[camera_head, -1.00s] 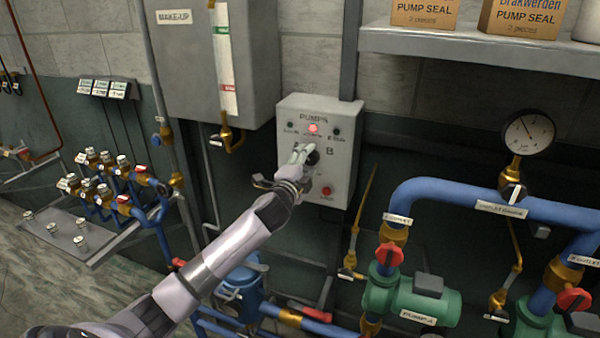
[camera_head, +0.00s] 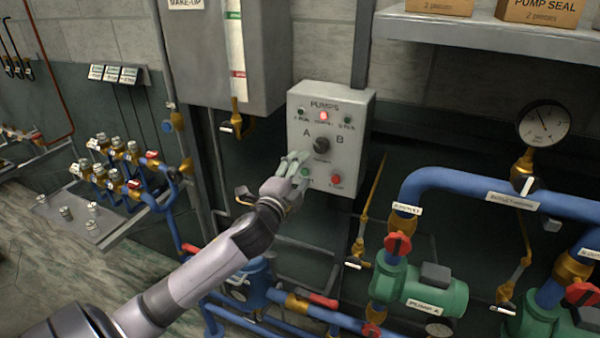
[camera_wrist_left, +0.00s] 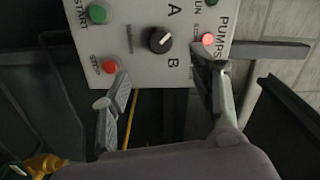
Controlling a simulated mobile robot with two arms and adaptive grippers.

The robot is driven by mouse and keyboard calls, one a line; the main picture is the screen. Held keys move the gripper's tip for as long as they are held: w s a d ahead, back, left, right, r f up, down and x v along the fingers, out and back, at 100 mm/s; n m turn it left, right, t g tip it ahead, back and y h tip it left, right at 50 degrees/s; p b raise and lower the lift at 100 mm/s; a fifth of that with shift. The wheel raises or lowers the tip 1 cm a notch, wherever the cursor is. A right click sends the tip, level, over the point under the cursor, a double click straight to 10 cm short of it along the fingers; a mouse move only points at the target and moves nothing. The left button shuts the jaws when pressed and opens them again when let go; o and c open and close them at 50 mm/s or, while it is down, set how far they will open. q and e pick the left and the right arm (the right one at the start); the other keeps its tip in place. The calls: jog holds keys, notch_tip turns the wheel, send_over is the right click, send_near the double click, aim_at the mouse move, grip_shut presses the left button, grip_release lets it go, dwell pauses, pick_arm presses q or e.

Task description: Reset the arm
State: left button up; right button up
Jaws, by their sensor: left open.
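My left arm reaches in from the lower left in the head view, and its gripper (camera_head: 292,166) is in front of the lower left part of the grey pump panel (camera_head: 352,110). In the left wrist view the gripper (camera_wrist_left: 165,98) is open, its two fingers well apart with nothing between them. The black selector knob (camera_wrist_left: 160,40), the red stop button (camera_wrist_left: 109,66), the green start button (camera_wrist_left: 97,14) and a lit red lamp (camera_wrist_left: 208,40) show there. In the head view the knob (camera_head: 321,145) is clear of the gripper. My right gripper is not in view.
Blue pipes (camera_head: 470,190) with a pressure gauge (camera_head: 543,125) and a green pump (camera_head: 425,290) stand at the right. A shelf with boxes (camera_head: 545,10) is above. A manifold of small valves (camera_head: 120,175) is at the left. A grey tank (camera_head: 205,60) hangs left of the panel.

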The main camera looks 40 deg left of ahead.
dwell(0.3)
pick_arm(q)
notch_tip(320, 180, down, 27)
jog(key=s+a+n+g+b, duration=0.2)
jog(key=n+g, duration=0.1)
jog(key=g, duration=0.2)
jog(key=s+d+f+n+g+h+b, duration=0.15)
jog(key=s+f, duration=0.35)
jog(key=f, duration=0.6)
jog(key=s+d+f+n+g, duration=0.1)
jog(key=s+f+g, duration=0.1)
jog(key=s+f, duration=0.65)
jog(key=s+d+f+n+g+h+b, duration=0.15)
jog(key=s+d+f, duration=0.25)
jog(key=s+f, duration=0.5)
jog(key=s+d+f+n+g+b, duration=0.1)
jog(key=s+d+f+g, duration=0.4)
jog(key=f, duration=0.6)
jog(key=s+d+f+n, duration=0.1)
jog(key=s+d+f, duration=0.2)
jog(key=s, duration=0.7)
jog(key=s+d+f+n+g+h, duration=0.1)
jog(key=s+d+f, duration=0.3)
jog(key=s, duration=0.6)
jog(key=shift+s+d+f+b, duration=0.15)
jog(key=shift+f+b, duration=0.25)
jog(key=shift+f, duration=0.1)
